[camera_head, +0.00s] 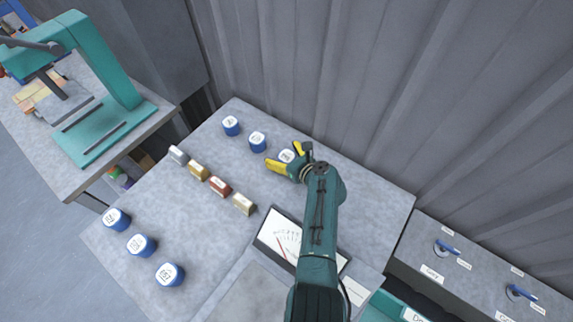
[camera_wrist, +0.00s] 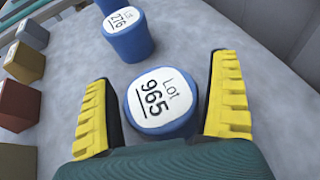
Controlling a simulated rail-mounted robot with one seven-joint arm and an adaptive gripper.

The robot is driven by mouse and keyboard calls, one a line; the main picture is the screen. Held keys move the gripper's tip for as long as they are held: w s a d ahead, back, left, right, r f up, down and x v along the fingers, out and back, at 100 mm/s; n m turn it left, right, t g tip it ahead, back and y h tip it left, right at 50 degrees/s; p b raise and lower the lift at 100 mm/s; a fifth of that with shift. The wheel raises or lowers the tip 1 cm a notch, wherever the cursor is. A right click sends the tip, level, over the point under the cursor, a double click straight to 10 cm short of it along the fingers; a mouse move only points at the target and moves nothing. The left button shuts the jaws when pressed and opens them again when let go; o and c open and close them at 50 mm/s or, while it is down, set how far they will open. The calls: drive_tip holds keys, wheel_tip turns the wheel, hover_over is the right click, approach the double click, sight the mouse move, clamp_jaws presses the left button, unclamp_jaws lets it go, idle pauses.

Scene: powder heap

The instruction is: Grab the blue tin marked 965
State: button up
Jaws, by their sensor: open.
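The blue tin marked 965 (camera_wrist: 158,104) has a white label reading "Lot 965" on top. In the wrist view it stands between the two yellow fingers of my gripper (camera_wrist: 166,108), with the left finger close to it and the right finger near its other side. My gripper is open. In the head view my gripper (camera_head: 285,167) is at the tin (camera_head: 287,156), which is partly hidden behind it. Another blue tin, marked 276 (camera_wrist: 124,36), stands just beyond it in the wrist view.
Two blue tins (camera_head: 257,140) (camera_head: 231,125) stand in the same row to the left. Several small coloured blocks (camera_head: 219,187) lie in a row mid-table. Three blue tins (camera_head: 141,245) stand at the front left. A corrugated wall (camera_head: 330,80) rises behind.

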drive_tip(key=shift+w+a, duration=0.1)
clamp_jaws()
idle(0.4)
